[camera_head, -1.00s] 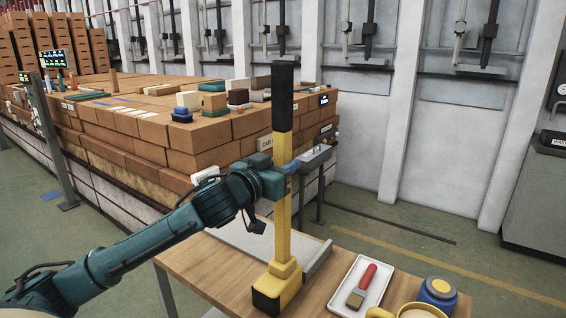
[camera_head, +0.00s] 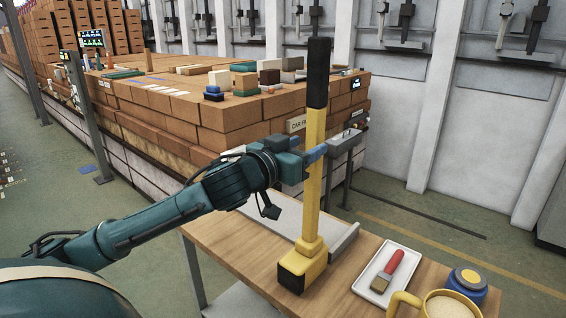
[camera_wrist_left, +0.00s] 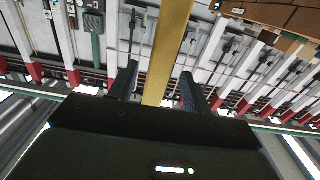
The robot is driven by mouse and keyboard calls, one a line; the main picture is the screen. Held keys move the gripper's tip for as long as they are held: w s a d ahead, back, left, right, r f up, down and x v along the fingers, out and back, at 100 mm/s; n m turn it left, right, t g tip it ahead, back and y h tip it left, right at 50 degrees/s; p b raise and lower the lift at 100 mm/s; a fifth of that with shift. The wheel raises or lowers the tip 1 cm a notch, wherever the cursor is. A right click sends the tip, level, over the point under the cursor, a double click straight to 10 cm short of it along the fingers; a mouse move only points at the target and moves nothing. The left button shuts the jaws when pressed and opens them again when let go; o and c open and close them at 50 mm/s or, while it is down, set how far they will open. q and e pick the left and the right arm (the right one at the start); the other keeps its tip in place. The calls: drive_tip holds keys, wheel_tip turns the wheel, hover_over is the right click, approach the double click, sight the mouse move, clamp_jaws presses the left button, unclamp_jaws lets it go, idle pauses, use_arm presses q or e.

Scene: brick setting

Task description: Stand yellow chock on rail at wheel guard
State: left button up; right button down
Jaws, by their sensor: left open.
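The yellow chock (camera_head: 311,215) is a tall yellow shaft with a black upper end and a stepped yellow and black foot. It stands upright on the wooden table. My left gripper (camera_head: 312,158) is at the shaft's upper half, open, with its fingers around it. In the left wrist view the shaft (camera_wrist_left: 167,45) passes between the two spread fingers (camera_wrist_left: 158,88), with a gap showing on the left side. I cannot make out for sure which part is the rail or the wheel guard. My right gripper is out of view.
The table (camera_head: 345,296) also holds a grey raised-edge plate (camera_head: 345,240), a white tray (camera_head: 372,287) with a red-handled brush (camera_head: 388,270), a blue jar (camera_head: 466,283) and a yellow mug (camera_head: 405,300). A large brick stack (camera_head: 180,130) stands behind. Green floor lies open at left.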

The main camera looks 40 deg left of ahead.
use_arm(q)
drive_tip(key=s+b, duration=0.2)
drive_tip(key=s, duration=0.5)
drive_tip(key=shift+s+a+b, duration=0.25)
drive_tip(key=shift+s+b, duration=0.1)
drive_tip(key=shift+s, duration=0.05)
drive_tip(key=s+d+f+g+h, duration=0.1)
drive_tip(key=s+d+f+g, duration=0.1)
drive_tip(key=f, duration=1.1)
drive_tip(key=s+d+f+g, duration=0.1)
drive_tip(key=d+f+g, duration=0.1)
drive_tip(key=f, duration=1.1)
drive_tip(key=s+d+f+m+g+h, duration=0.1)
drive_tip(key=s+d+f, duration=0.5)
drive_tip(key=f, duration=0.3)
drive_tip(key=shift+s+d+f+g, duration=0.2)
drive_tip(key=shift+d+f+g, duration=0.2)
drive_tip(key=shift+d, duration=0.25)
drive_tip(key=shift+o, duration=0.4)
drive_tip(key=s+d+f+m+h, duration=0.1)
drive_tip(key=s+d+f, duration=0.3)
drive_tip(key=d, duration=0.3)
drive_tip(key=shift+s+d+g, duration=0.25)
drive_tip(key=shift+s+g, duration=0.15)
drive_tip(key=shift+s, duration=0.1)
drive_tip(key=shift+s+d+f, duration=0.2)
drive_tip(key=shift+d, duration=0.15)
